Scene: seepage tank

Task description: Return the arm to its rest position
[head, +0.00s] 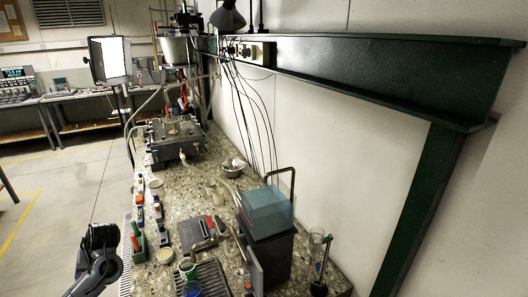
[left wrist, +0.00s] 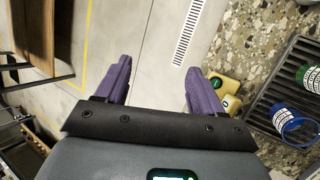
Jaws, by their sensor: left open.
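My left gripper (left wrist: 160,68) is open in the left wrist view, its two purple fingers spread wide with nothing between them. Pale floor and a floor grating (left wrist: 187,33) show beyond the fingertips. In the head view my dark left arm (head: 97,262) is at the lower left, beside the counter's left edge; the fingers cannot be made out there. My right gripper shows in neither view.
The speckled counter (head: 226,184) holds a black ribbed rack (head: 212,273), a green-rimmed cup (head: 187,269), a blue-rimmed cup (head: 191,289), small bottles along its left edge and a bluish clear tank (head: 266,210). A lamp panel (head: 109,60) stands behind. Open floor (head: 75,190) lies left.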

